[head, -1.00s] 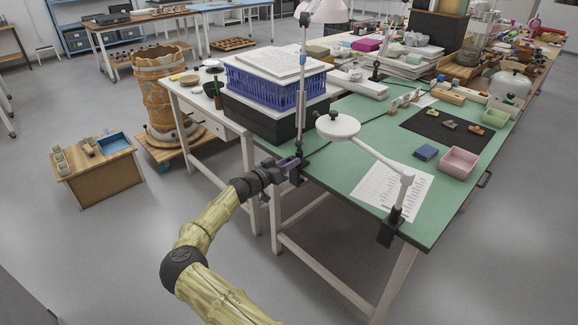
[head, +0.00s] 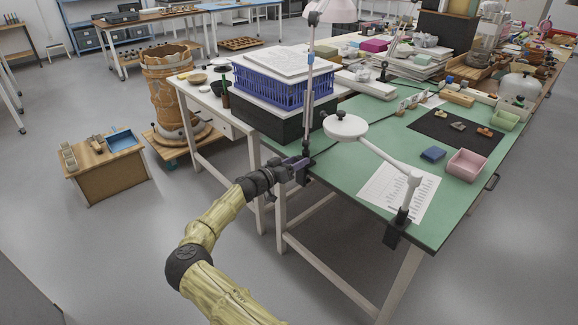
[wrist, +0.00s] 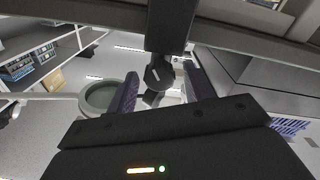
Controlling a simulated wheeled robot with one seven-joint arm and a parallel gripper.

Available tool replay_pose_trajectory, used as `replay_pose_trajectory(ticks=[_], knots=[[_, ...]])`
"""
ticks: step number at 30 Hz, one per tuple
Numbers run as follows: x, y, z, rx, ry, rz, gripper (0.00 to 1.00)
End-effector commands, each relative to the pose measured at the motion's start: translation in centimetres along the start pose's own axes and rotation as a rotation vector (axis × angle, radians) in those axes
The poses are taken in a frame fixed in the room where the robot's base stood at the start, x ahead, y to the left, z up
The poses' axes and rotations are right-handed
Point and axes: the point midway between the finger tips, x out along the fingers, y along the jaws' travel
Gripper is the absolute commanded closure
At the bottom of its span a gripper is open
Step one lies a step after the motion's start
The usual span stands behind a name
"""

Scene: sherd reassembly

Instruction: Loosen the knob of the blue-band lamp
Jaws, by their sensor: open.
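The blue-band lamp (head: 308,105) stands at the near left edge of the green table, a thin upright pole with a blue band high on it and a pale pink shade at the top. Its dark clamp is at the table edge, partly hidden by my gripper (head: 299,164). In the wrist view the clamp's dark round knob (wrist: 158,75), with a pale line on its face, hangs below a black bar. My gripper's purple fingers (wrist: 160,90) are open on either side of the knob, with gaps visible. I cannot tell how deep between them it sits.
A second lamp (head: 345,126) with a round white head is clamped at the table's front corner and reaches across near my gripper. A blue crate (head: 272,84) on a black box stands left of the pole. A paper sheet, pink tray and dark mat lie right.

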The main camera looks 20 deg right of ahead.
Motion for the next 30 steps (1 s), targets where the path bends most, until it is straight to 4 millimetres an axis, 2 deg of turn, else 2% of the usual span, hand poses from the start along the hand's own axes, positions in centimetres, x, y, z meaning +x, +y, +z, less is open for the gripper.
replay_pose_trajectory(ticks=[5, 8, 24, 30], knots=[[-1.4, -0.1, -0.1, -0.001, 0.001, -0.001, 0.48], [-3.0, -0.1, -0.1, -0.001, 0.001, -0.003, 0.48], [-13.7, -0.1, 0.0, -0.001, 0.001, -0.003, 0.48], [-16.7, -0.1, 0.0, 0.0, 0.0, -0.002, 0.48]])
